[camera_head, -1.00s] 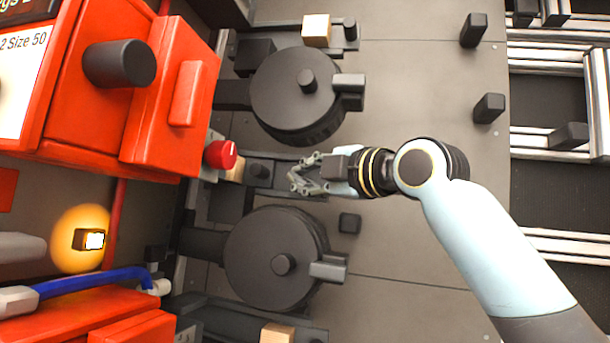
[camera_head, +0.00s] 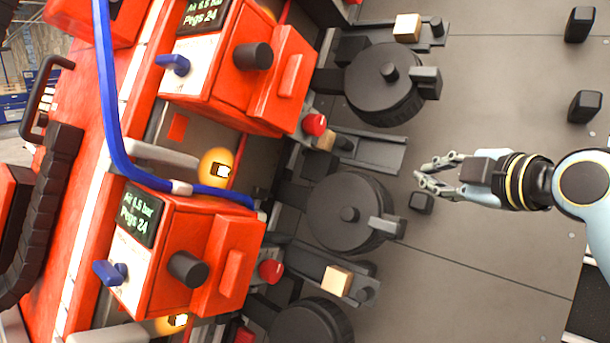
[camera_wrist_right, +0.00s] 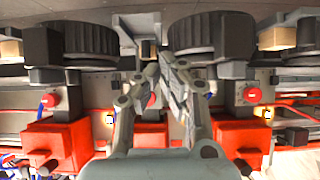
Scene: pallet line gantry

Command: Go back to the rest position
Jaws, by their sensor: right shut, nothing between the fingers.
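My right gripper (camera_head: 428,174) reaches in from the right in the head view, over the grey plate floor. Its fingers are closed together with nothing between them. It is to the right of the black round drums and apart from them. In the right wrist view the same gripper (camera_wrist_right: 172,75) points toward the drums and the red machines, fingertips together and empty. My left gripper shows in neither view.
Black drums (camera_head: 384,95) and (camera_head: 345,222) line the machine side. Red machine boxes (camera_head: 180,260) with dark knobs stand at left, with a blue hose (camera_head: 112,110) across them. Wooden blocks (camera_head: 336,281) sit on dark rails. The grey plate (camera_head: 490,255) is largely clear.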

